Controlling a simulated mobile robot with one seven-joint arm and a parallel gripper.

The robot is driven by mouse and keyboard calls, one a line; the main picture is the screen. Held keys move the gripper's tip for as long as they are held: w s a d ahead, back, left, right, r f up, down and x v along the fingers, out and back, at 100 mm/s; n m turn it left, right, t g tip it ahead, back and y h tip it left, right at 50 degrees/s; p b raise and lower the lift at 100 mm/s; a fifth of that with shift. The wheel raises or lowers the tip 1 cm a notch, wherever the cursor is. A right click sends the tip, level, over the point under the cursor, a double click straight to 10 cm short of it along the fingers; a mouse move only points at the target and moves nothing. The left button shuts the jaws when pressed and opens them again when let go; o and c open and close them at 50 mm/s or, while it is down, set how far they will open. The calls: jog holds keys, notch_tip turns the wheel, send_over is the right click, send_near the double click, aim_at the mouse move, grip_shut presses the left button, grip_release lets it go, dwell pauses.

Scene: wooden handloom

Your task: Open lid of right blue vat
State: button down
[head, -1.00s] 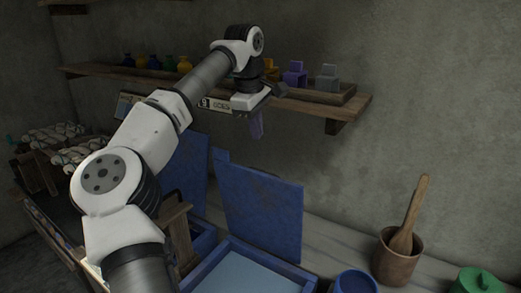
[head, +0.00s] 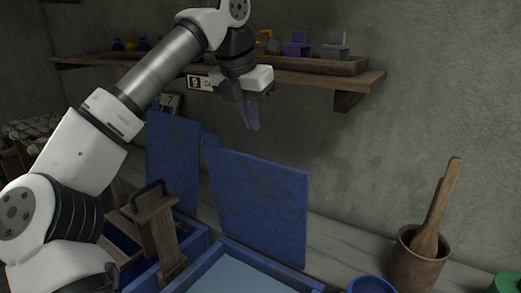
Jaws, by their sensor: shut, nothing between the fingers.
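The right blue vat (head: 205,269) is at the bottom centre, cut off by the frame edge. It holds pale blue liquid (head: 243,276). Its blue lid (head: 262,205) stands upright along the vat's back side, open. My gripper (head: 252,122) hangs above and behind the lid's top edge in the picture, in front of the wall shelf, fingers pointing down. It is shut and empty, apart from the lid.
A left blue vat (head: 196,246) has its lid (head: 172,160) upright too, with a wooden handled piece (head: 155,232) at it. The shelf (head: 300,76) carries small coloured items. A brown mortar with pestle (head: 418,255) and a blue bowl (head: 371,285) stand right.

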jog(key=x, duration=0.9)
jog(key=shift+f, duration=0.35)
jog(key=shift+w, duration=0.1)
jog(key=w+p, duration=0.1)
jog(key=p, duration=0.1)
jog(key=w+d+r+g+y+p, duration=0.1)
jog(key=p, duration=0.2)
jog(key=shift+d+p, duration=0.15)
jog(key=shift+p, duration=0.2)
jog(key=shift+w+d+f+g+p, duration=0.4)
jog(key=shift+f+g+p, duration=0.05)
jog(key=shift+g, duration=0.05)
jog(key=shift+a+f, duration=0.1)
jog(key=shift+f, duration=0.05)
